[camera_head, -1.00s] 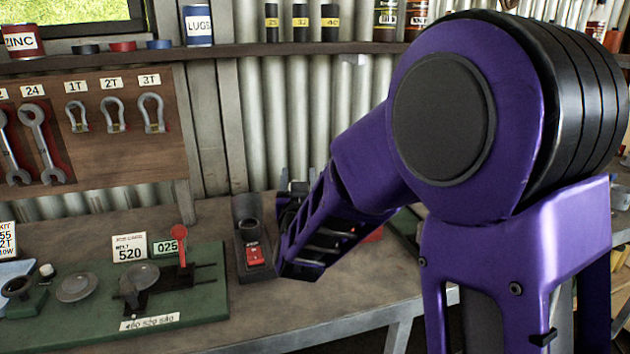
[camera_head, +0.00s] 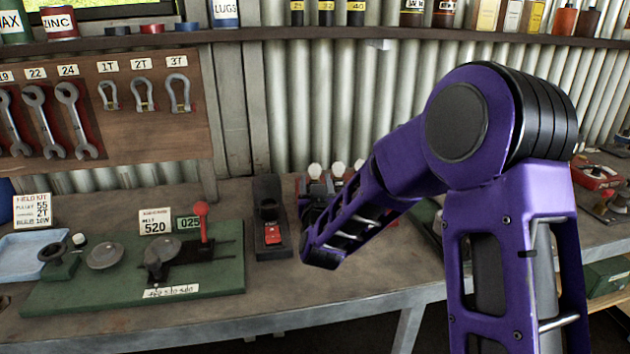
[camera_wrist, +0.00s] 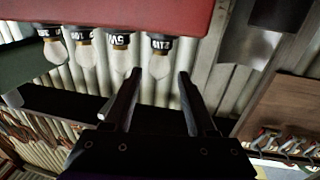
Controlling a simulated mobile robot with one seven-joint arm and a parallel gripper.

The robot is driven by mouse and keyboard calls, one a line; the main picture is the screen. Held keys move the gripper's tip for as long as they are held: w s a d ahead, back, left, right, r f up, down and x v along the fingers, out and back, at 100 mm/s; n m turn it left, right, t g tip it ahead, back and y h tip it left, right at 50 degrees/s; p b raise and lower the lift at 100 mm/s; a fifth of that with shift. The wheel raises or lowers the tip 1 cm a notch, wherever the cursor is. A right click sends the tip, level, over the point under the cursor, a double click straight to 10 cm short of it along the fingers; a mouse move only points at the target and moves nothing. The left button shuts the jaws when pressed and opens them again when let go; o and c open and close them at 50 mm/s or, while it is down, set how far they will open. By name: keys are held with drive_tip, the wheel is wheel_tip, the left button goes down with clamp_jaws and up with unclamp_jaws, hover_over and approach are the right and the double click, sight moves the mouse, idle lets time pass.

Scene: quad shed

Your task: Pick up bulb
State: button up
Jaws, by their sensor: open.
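Several clear bulbs with dark, labelled bases stand in a row in the head view (camera_head: 338,169), partly hidden behind my arm. In the wrist view they appear upside down under a red holder (camera_wrist: 110,14). My gripper (camera_wrist: 160,73) is open and empty, its two fingers pointing at the row. The rightmost bulb (camera_wrist: 160,62) shows between and just beyond the fingertips. The bulb beside it (camera_wrist: 120,58) is close to the left fingertip. Two more bulbs (camera_wrist: 86,57) (camera_wrist: 53,53) are farther left. Contact cannot be told. The labels are hard to read.
A card (camera_head: 37,212) lists a field kit, with a bulb line that seems to read 10W. A blue tray (camera_head: 28,256) and a green board (camera_head: 90,297) with fittings lie at left. A dark stand with a red switch (camera_head: 272,236) stands close left of my arm.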

sight(315, 174)
drive_tip(key=shift+w+a, duration=0.15)
drive_tip(key=shift+w, duration=1.25)
drive_tip(key=shift+w+a, duration=0.15)
drive_tip(key=shift+w, duration=1.25)
drive_tip(key=shift+r, duration=0.1)
clamp_jaws()
